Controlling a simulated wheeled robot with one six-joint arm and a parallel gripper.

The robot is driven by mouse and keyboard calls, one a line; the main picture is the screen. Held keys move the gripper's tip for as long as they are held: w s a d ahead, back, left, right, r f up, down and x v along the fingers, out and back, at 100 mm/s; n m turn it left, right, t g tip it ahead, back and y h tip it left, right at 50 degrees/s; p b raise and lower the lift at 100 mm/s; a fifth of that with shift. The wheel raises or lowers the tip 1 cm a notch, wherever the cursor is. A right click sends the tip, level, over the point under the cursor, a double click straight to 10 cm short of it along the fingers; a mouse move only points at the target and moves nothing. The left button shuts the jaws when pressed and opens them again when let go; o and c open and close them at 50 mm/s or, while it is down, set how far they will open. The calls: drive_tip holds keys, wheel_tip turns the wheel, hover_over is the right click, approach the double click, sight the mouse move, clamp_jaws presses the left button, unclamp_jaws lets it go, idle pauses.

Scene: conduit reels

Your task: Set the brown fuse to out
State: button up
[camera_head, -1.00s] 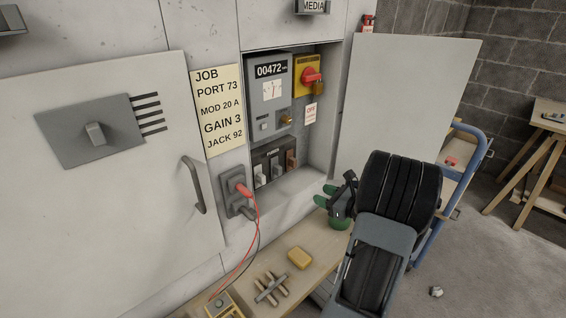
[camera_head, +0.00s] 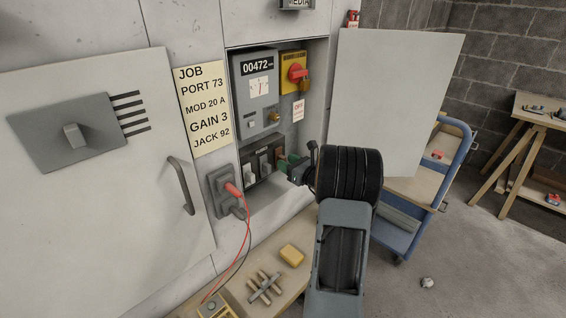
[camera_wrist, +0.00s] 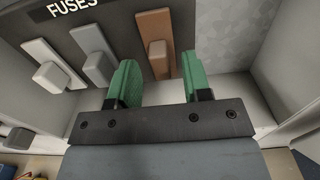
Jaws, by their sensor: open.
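The fuse block (camera_head: 247,177) is a dark panel low in the wall recess. In the wrist view it is labelled FUSES and carries a white fuse (camera_wrist: 55,72), a grey fuse (camera_wrist: 97,67) and the brown fuse (camera_wrist: 157,45), which is rightmost. The brown fuse has a protruding brown knob on a flat brown plate. My gripper (camera_wrist: 155,85) has two green fingers, spread apart and empty. In the wrist view the brown fuse shows between the fingers, beyond their tips. I cannot tell whether the fingers touch anything.
Above the fuses are a meter unit (camera_head: 256,90) and a red rotary switch (camera_head: 297,72) with a padlock. An open door (camera_head: 390,100) stands at right. A bench (camera_head: 265,265) holds a yellow block.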

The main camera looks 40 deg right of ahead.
drive_tip(key=shift+w+a, duration=0.15)
drive_tip(key=shift+w, duration=0.75)
clamp_jaws()
